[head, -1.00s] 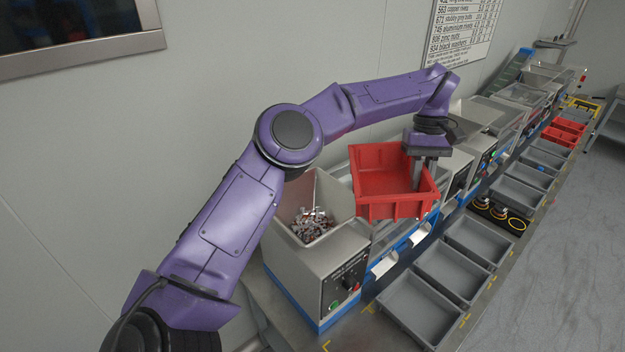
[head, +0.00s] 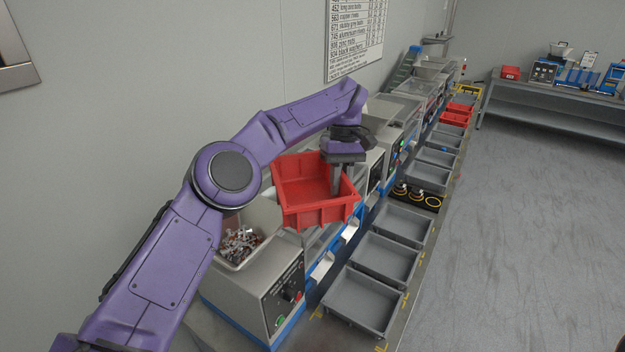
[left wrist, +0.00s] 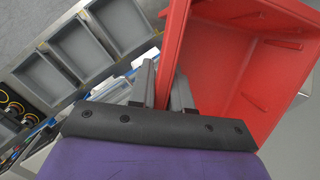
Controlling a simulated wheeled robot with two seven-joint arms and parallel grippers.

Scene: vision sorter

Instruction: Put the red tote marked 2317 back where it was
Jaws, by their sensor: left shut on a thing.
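A red tote (head: 312,213) hangs tilted in the air above the machine row in the head view. My left gripper (head: 337,182) is shut on its wall on the right side. In the left wrist view my gripper's fingers (left wrist: 163,88) pinch the wall of the red tote (left wrist: 243,75), whose inside looks empty. No marking can be read on the tote. More red totes (head: 455,118) stand far along the row. My right gripper is not in view.
Several grey trays (head: 362,303) line the front of the bench. A hopper (head: 241,248) of small metal parts stands left of the held tote. A grey side table (head: 540,98) with equipment and a small red bin (head: 511,73) is at the back right. Open floor lies right of the bench.

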